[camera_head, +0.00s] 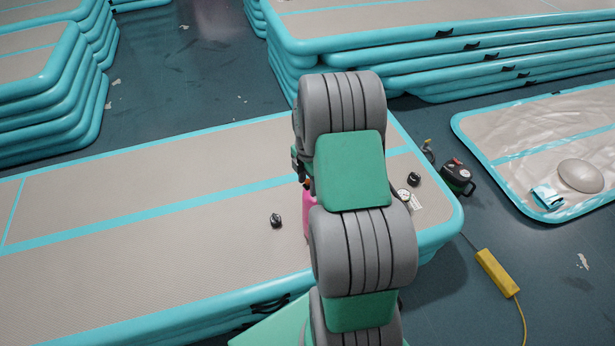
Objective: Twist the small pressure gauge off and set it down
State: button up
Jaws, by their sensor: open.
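A small round gauge with a white face (404,195) is on the right end of the beige inflatable track (120,230), just right of my arm. It is partly hidden, and I cannot tell whether it is attached to anything. A white printed card (416,203) lies beside it. My green and grey arm fills the middle of the view and hides part of the track. My gripper cannot be made out behind the arm, so its place relative to the gauge does not show.
A small black piece (414,179) lies near the gauge, another dark piece (277,220) left of my arm. A pink object (309,217) is mostly hidden. On the floor are a black pump (457,177) and a yellow box (497,272). The track's left part is clear.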

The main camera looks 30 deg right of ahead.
notch_tip(320, 180, down, 5)
dwell(0.3)
grip_shut()
dwell(0.4)
jog(key=n, duration=0.1)
jog(key=s+n, duration=0.1)
jog(key=n, duration=0.1)
jog(key=s+n, duration=0.1)
jog(key=n, duration=0.1)
jog(key=shift+s+d, duration=0.2)
jog(key=shift+d, duration=0.05)
